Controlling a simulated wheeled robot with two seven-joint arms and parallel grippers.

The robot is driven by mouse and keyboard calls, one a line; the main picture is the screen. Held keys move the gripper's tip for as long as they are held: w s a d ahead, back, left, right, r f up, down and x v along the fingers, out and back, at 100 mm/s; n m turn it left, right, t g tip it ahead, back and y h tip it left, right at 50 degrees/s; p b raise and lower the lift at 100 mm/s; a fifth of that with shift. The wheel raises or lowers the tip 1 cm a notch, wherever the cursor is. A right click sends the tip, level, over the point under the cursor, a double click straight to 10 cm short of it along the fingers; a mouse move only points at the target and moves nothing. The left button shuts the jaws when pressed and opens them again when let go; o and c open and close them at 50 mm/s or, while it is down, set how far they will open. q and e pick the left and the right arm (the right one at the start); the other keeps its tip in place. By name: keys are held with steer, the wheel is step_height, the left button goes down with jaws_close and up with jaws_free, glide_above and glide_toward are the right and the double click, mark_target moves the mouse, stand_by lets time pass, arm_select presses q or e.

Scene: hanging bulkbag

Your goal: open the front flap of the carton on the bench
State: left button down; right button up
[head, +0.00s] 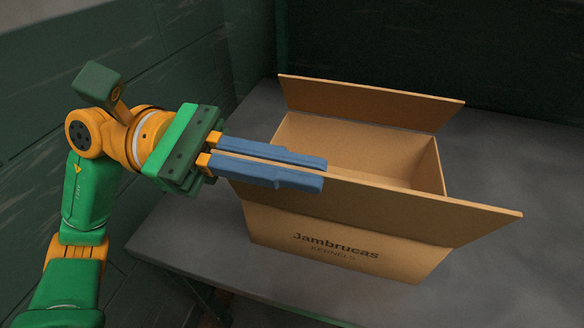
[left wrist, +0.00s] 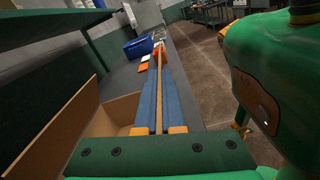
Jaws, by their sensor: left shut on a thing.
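The brown cardboard carton (head: 290,245) stands on the bench with its top open and its inside showing empty where I can see in. Its front flap (head: 430,208) is raised and leans outward from the front rim. The back flap (head: 370,102) stands up at the far rim. My left gripper (head: 323,174) is shut on the front flap near its left end, one blue finger on each side. In the left wrist view the front flap (left wrist: 159,85) runs edge-on between the two fingers. My right gripper is not in view.
The grey bench (head: 520,165) is clear to the right of the carton. A dark green wall stands behind and to the left. In the left wrist view a blue bin (left wrist: 138,47) and small orange items (left wrist: 142,67) lie farther along the bench.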

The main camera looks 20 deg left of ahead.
mark_target(214, 150)
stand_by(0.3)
arm_select(q)
steer(key=c, duration=1)
jaws_free()
steer(key=shift+a+f, duration=0.1)
steer(key=shift+a, duration=0.05)
steer(key=a+b, duration=0.2)
steer(key=a, duration=0.4)
steer(key=shift+a+b, duration=0.15)
steer(key=shift+b, duration=0.15)
steer(key=shift+a, duration=0.3)
